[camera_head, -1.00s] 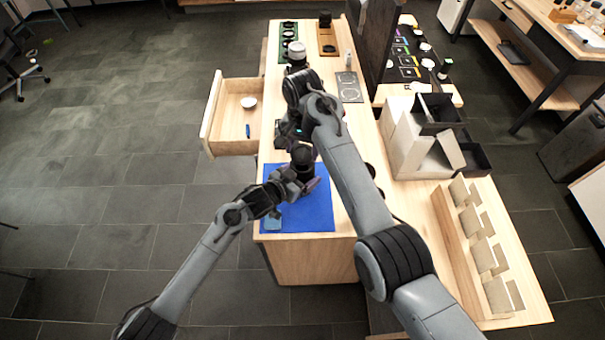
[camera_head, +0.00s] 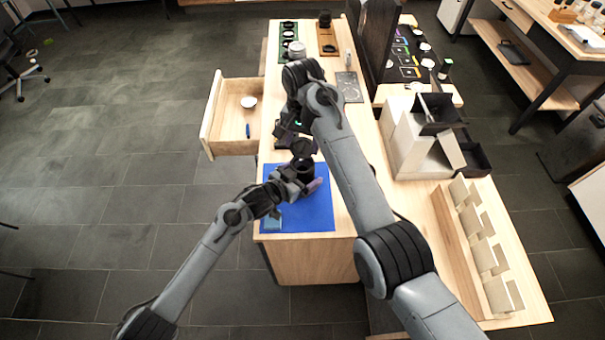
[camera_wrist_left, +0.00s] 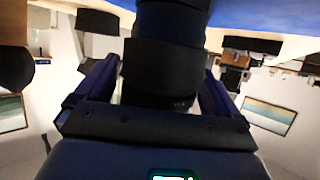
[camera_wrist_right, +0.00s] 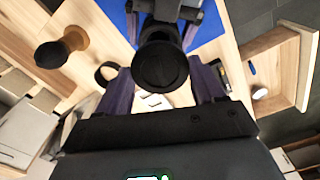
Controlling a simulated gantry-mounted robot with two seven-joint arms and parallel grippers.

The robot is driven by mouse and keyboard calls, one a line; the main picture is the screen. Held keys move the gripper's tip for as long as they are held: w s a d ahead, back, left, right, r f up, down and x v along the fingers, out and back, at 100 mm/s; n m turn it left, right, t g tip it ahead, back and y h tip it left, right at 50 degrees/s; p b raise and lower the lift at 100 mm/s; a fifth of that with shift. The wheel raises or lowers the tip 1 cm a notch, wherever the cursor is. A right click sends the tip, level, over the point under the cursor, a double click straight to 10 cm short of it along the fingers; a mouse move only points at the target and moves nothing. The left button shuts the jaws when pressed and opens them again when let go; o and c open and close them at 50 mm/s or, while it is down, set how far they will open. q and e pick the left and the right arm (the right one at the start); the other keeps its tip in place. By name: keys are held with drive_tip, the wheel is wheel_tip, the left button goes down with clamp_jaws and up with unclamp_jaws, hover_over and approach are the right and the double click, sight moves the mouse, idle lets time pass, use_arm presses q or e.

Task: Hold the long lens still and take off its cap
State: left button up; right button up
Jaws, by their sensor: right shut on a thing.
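The long lens (camera_head: 305,167) is a dark cylinder standing upright over the blue mat. My left gripper (camera_head: 301,180) is shut around its barrel; in the left wrist view the black barrel (camera_wrist_left: 165,65) fills the space between the fingers. My right gripper (camera_head: 294,145) is above the lens, shut on the dark round cap (camera_head: 304,147). In the right wrist view the cap (camera_wrist_right: 160,65) is a black disc between the purple fingers, in front of the lens and left gripper. The cap looks tilted and apart from the lens top, though the gap is small.
The blue mat (camera_head: 320,212) covers the near table end, with a small light-blue item (camera_head: 273,220) at its front left. An open drawer (camera_head: 235,110) juts out left. A white box unit (camera_head: 410,140) stands right, and a slotted wooden rack (camera_head: 480,245) near right.

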use_arm(q)
drive_tip(key=shift+a, duration=0.1)
drive_tip(key=v, duration=1.2)
idle(0.4)
drive_tip(key=x, duration=1.2)
use_arm(e)
drive_tip(key=shift+f, duration=0.4)
use_arm(q)
drive_tip(key=shift+s, duration=0.1)
use_arm(e)
drive_tip(key=shift+r, duration=0.15)
